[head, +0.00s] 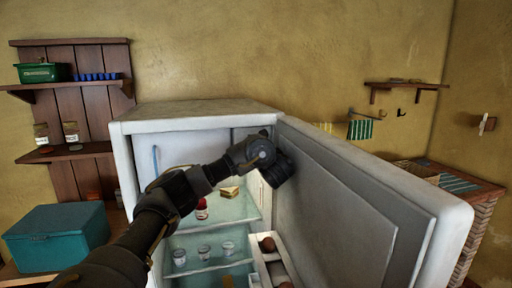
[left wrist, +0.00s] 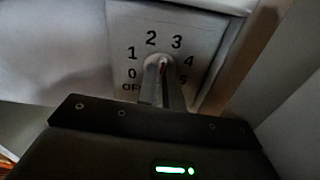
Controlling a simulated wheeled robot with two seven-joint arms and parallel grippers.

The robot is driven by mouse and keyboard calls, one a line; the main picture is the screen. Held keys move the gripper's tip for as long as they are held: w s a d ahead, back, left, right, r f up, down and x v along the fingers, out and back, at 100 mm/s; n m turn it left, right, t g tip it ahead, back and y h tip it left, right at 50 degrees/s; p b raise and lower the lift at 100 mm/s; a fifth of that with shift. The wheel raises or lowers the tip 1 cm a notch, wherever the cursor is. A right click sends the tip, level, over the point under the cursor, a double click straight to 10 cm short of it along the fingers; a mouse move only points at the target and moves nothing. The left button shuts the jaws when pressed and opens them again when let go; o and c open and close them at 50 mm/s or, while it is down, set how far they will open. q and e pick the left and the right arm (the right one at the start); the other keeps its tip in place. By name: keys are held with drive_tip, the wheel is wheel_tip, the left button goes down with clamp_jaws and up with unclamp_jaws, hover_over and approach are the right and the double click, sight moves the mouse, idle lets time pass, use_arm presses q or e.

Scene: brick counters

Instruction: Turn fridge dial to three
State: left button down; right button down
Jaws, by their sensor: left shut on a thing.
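The white fridge (head: 195,108) stands with its door (head: 350,205) swung open to the right. My left gripper (head: 279,172) reaches inside, near the upper right of the interior. In the left wrist view, the dial plate (left wrist: 198,25) carries OFF and the numbers 0 to 5. My left gripper's fingers (left wrist: 162,88) are shut on the dial knob (left wrist: 163,62) at its centre. A small reddish mark on the knob seems to point up, roughly between 2 and 3; the fingers hide most of the knob. My right gripper is not in view.
Fridge shelves hold a red-capped jar (head: 202,210), a yellow piece (head: 229,192) and several small cups (head: 204,252). The open door with its racks closes off the right side. A teal box (head: 57,238) stands at left below wooden wall shelves (head: 70,88).

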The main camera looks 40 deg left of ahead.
use_arm(q)
drive_tip(key=m+p, duration=0.1)
drive_tip(key=m, duration=0.2)
drive_tip(key=shift+f, duration=0.15)
drive_tip(key=shift+f+m, duration=0.15)
drive_tip(key=shift+m, duration=0.25)
drive_tip(key=c, duration=1.5)
unclamp_jaws()
drive_tip(key=shift+c, duration=0.2)
